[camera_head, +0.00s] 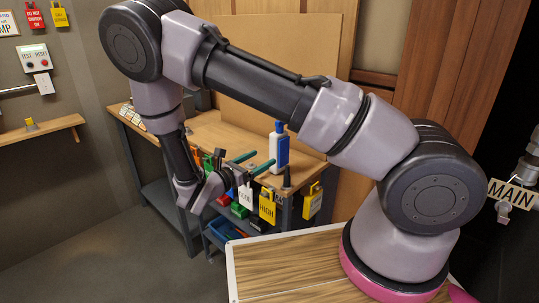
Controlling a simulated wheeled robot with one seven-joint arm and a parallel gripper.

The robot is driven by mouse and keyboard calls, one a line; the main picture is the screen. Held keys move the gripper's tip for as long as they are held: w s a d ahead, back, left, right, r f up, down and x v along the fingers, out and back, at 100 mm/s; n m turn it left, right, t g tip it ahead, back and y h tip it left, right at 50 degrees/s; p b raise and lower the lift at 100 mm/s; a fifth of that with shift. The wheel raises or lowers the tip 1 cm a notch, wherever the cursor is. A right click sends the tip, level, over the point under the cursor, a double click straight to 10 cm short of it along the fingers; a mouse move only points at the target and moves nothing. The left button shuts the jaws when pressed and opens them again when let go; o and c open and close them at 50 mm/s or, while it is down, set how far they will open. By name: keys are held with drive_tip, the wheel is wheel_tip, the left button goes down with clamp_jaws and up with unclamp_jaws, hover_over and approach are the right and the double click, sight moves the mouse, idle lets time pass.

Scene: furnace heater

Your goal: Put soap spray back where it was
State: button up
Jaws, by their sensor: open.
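A white spray bottle with a blue top (279,150) stands upright at the right part of the wooden workbench (212,130). It appears to be the soap spray. My gripper (265,157) is open, with its two teal fingers apart and pointing right toward the bottle. The lower fingertip overlaps the bottle's left edge in the picture. I cannot tell whether it touches the bottle. Nothing shows held between the fingers. Part of the bench is hidden behind my arm.
Yellow tags (267,207) and other colored tags hang along the bench's front edge. A dark pointed object (287,177) stands near the bottle. A blue bin (222,232) sits below. A wall shelf (40,132) is at left. Open floor (130,250) lies at lower left.

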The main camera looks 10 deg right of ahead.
drive_tip(key=v, duration=0.5)
drive_tip(key=s+d+r+m+g+y, duration=0.3)
drive_tip(key=d+r+m+g+y, duration=0.1)
drive_tip(key=d+r+m+g, duration=0.3)
drive_tip(key=s+d+r+m+g+y, duration=0.2)
drive_tip(key=d+r+m+g+y, duration=0.3)
drive_tip(key=r+m, duration=0.4)
drive_tip(key=s+d+r+m+t+y, duration=0.2)
drive_tip(key=s+r+m+t+y, duration=0.2)
drive_tip(key=r+m, duration=0.2)
drive_tip(key=s+d+r+m+t+y, duration=0.3)
drive_tip(key=r+m, duration=0.4)
drive_tip(key=r, duration=0.4)
drive_tip(key=shift+s+r+t+y, duration=0.4)
drive_tip(key=shift+s+t, duration=0.4)
drive_tip(key=shift+s, duration=0.2)
